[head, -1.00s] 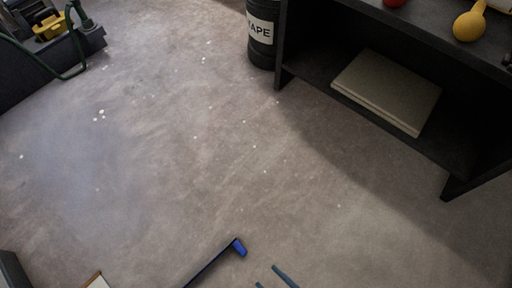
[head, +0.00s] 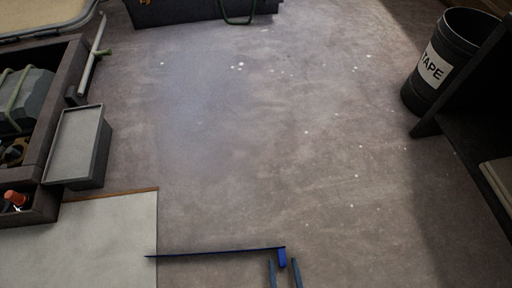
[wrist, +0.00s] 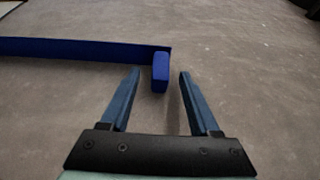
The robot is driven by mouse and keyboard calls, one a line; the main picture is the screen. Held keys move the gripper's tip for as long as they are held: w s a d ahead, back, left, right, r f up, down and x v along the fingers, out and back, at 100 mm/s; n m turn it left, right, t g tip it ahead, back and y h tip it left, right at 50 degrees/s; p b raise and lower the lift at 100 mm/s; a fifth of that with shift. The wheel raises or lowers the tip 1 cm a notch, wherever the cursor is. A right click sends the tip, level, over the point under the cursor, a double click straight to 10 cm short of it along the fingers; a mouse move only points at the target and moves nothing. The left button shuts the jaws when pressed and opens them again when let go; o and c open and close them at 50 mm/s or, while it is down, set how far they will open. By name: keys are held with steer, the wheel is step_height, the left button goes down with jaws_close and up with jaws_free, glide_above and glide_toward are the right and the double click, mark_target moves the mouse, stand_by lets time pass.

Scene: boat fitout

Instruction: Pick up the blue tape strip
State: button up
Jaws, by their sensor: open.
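The blue tape strip (head: 215,252) is long and thin, with a short thicker end piece at its right end. It crosses the lower part of the head view, its left part over a pale sheet. My gripper (head: 284,261) is open at that right end. In the wrist view the strip (wrist: 80,49) runs in from the left, and its end piece shows between the two blue fingertips of my gripper (wrist: 159,72), with gaps on both sides. I cannot tell whether the fingertips are level with it.
A black bin labelled TAPE (head: 447,62) stands at the right, beside a dark shelf (head: 465,135). A grey tray (head: 78,142) and a dark open box (head: 62,100) are at the left. The pale sheet (head: 75,235) lies lower left. The middle floor is clear.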

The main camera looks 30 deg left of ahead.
steer(key=shift+w+a+f, duration=0.15)
steer(key=shift+w+a, duration=0.1)
steer(key=shift+w, duration=0.2)
jaws_close()
